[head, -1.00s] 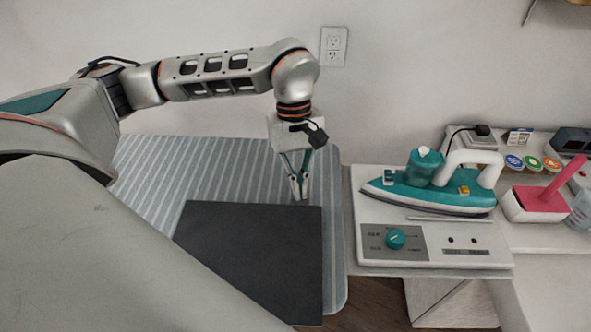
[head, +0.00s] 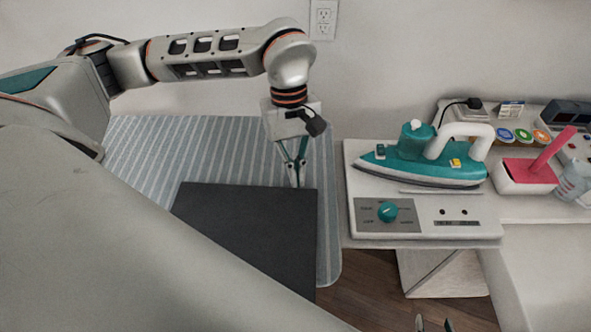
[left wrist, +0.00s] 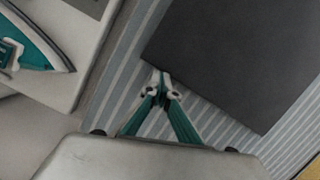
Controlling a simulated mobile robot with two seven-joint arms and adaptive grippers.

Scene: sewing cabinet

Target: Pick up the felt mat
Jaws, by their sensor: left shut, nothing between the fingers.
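The felt mat is a dark grey, flat square (head: 255,225). It lies on the striped, light blue-grey board (head: 170,150), partly hidden in the head view by my own body. My left gripper (head: 296,185) points down at the mat's far edge, near its far right corner. Its fingertips are together with nothing between them. The left wrist view shows the same closed fingertips (left wrist: 161,90) beside the mat's edge (left wrist: 235,60); I cannot tell whether they touch it. Two dark tips of my right gripper (head: 433,324) show at the bottom edge, apart from each other.
A teal and white iron (head: 430,160) rests on a white unit with a teal knob (head: 388,212), right of the striped board. A pink-handled item (head: 530,172) and several small things stand farther right. A wall with an outlet (head: 323,20) is behind.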

